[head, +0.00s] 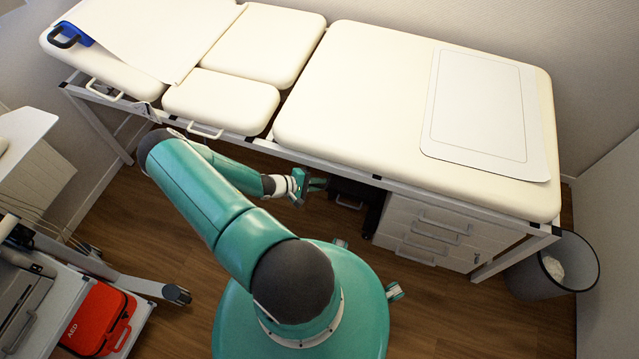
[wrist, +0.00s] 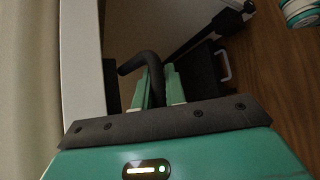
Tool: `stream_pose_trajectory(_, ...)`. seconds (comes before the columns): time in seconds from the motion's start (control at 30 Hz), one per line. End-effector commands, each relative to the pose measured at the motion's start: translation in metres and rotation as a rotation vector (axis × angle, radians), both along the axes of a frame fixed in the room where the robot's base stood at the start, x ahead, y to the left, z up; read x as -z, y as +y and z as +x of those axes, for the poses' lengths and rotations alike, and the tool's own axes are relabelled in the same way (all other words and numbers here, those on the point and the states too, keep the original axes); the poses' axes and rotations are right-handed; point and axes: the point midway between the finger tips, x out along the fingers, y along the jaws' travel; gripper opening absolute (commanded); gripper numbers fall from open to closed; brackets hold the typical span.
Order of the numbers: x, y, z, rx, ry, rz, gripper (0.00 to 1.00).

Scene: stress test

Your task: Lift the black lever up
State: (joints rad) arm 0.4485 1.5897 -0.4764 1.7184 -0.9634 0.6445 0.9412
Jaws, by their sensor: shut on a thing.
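The black lever (wrist: 147,62) shows in the wrist view as a dark curved handle, bending left at its far end. My gripper (wrist: 158,88) is shut on it, with one green finger on each side. In the head view my gripper (head: 308,184) is under the front edge of the exam table (head: 350,90), left of the drawer unit. The lever itself cannot be made out in the head view; the gripper and the table's shadow hide it.
A white drawer unit (head: 430,228) stands under the table, right of my gripper. A dark box with a light handle (wrist: 208,68) is close by on the right in the wrist view. A waste bin (head: 560,268) is far right. A cart with a red AED case (head: 98,320) is at left.

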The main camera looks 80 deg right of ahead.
Motion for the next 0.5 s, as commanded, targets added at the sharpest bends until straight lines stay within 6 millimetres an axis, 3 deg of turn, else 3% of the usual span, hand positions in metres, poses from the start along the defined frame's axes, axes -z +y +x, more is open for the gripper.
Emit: stream_pose_trajectory(0.5,-0.0028,0.0018,0.0008,-0.001,-0.005,0.061,0.00)
